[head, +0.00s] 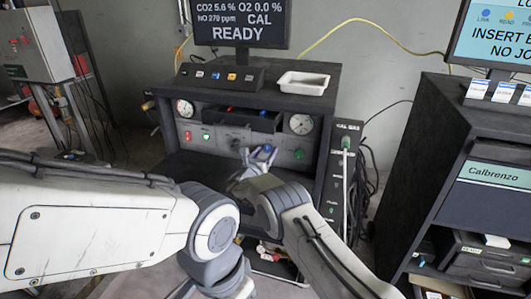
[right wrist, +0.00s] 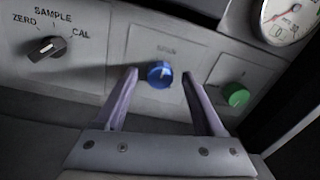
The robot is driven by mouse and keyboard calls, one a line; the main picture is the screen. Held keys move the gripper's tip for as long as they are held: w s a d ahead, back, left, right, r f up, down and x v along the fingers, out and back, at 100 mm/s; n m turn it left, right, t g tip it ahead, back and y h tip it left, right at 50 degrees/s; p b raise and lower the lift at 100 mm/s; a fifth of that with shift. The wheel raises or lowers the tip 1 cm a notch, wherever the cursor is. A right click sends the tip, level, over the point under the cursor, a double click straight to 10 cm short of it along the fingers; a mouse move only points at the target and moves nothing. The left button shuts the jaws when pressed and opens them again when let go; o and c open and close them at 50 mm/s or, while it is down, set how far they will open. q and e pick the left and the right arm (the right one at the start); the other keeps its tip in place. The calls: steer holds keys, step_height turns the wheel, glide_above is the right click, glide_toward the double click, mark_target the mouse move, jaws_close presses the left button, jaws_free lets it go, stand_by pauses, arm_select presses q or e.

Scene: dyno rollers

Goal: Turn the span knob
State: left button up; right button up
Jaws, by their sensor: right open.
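The span knob is the round blue knob (right wrist: 160,70) on the grey panel in the right wrist view; the label above it is too blurred to read. It also shows in the head view (head: 267,148). My right gripper (right wrist: 160,77) is open, with one finger to each side of the blue knob in the picture and visible gaps on both sides. I cannot tell whether the fingertips reach past the knob's face. In the head view, my right gripper (head: 259,158) is at the panel front, partly hidden by its own arm. My left gripper is out of view.
A black selector (right wrist: 46,48) marked ZERO, SAMPLE and CAL is left of the blue knob. A green knob (right wrist: 236,95) sits close on its right. A gauge (head: 301,124) is above right. The monitor (head: 240,22) reads CAL READY. A white tray (head: 303,83) stands on top.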

jaws_close()
steer(key=shift+f+m+b, duration=0.15)
steer(key=shift+m+b, duration=0.25)
steer(key=shift+b, duration=0.35)
steer(key=m+b, duration=1.3)
steer(key=b, duration=1.2)
steer(key=shift+d+f+m+b, duration=0.1)
steer(key=shift+d+m+b, duration=0.05)
steer(key=shift+m+b, duration=0.2)
steer(key=shift+r+m+y+b, duration=0.2)
steer(key=shift+m+y+b, duration=0.2)
steer(key=shift+m+b, duration=0.65)
